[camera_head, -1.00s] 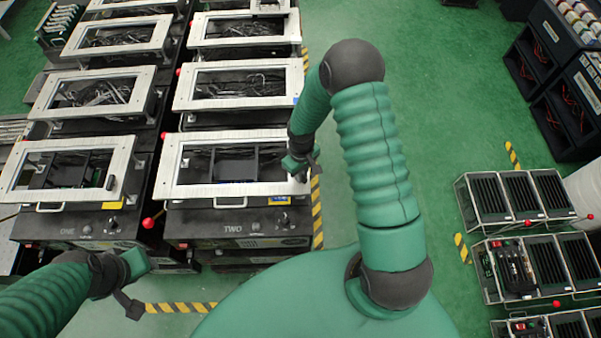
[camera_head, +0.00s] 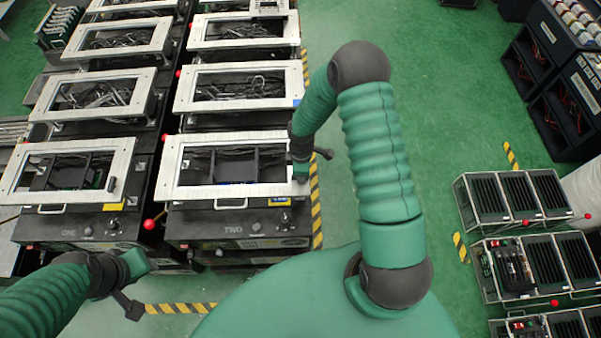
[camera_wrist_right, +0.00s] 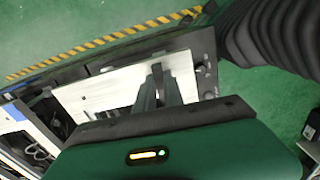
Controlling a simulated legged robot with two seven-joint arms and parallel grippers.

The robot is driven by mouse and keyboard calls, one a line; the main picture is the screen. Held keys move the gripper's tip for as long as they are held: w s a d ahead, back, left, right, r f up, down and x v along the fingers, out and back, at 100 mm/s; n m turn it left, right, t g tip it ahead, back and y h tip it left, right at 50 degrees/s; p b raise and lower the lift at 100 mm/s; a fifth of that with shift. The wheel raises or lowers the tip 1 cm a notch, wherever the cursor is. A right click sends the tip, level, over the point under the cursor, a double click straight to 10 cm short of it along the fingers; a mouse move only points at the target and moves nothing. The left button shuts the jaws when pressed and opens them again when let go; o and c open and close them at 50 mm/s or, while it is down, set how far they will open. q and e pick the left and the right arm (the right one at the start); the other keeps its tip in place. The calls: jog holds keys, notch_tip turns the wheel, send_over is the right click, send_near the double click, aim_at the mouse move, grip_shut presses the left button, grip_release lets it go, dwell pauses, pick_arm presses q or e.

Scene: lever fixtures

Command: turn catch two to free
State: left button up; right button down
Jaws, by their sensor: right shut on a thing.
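Fixture TWO (camera_head: 232,229) has a white rectangular frame (camera_head: 235,192) on top, in the middle left of the head view. My right gripper (camera_head: 300,174) is at the right edge of this frame, near its front corner. In the right wrist view, my right gripper (camera_wrist_right: 159,88) is shut on a small dark catch (camera_wrist_right: 158,72) at the white plate. The catch is mostly hidden by the fingers, and my gripper covers it in the head view. My left gripper (camera_head: 142,264) hangs in front of fixture ONE, away from the frames; its fingers are not clear.
Fixture ONE (camera_head: 80,230) stands to the left, with its own dark catch (camera_head: 111,184) on its frame. A red ball knob (camera_head: 149,224) sticks up between the two fixtures. More framed units stand behind. Green floor to the right is clear up to the wire racks (camera_head: 515,196).

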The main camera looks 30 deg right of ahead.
jog(key=shift+d+n, duration=0.1)
jog(key=shift+n, duration=0.2)
dwell(0.4)
jog(key=c, duration=1.5)
grip_release()
jog(key=shift+o, duration=0.3)
jog(key=shift+d, duration=0.1)
notch_tip(320, 180, up, 17)
jog(key=b, duration=0.1)
jog(key=shift+f+b, duration=0.15)
jog(key=shift+b, duration=0.25)
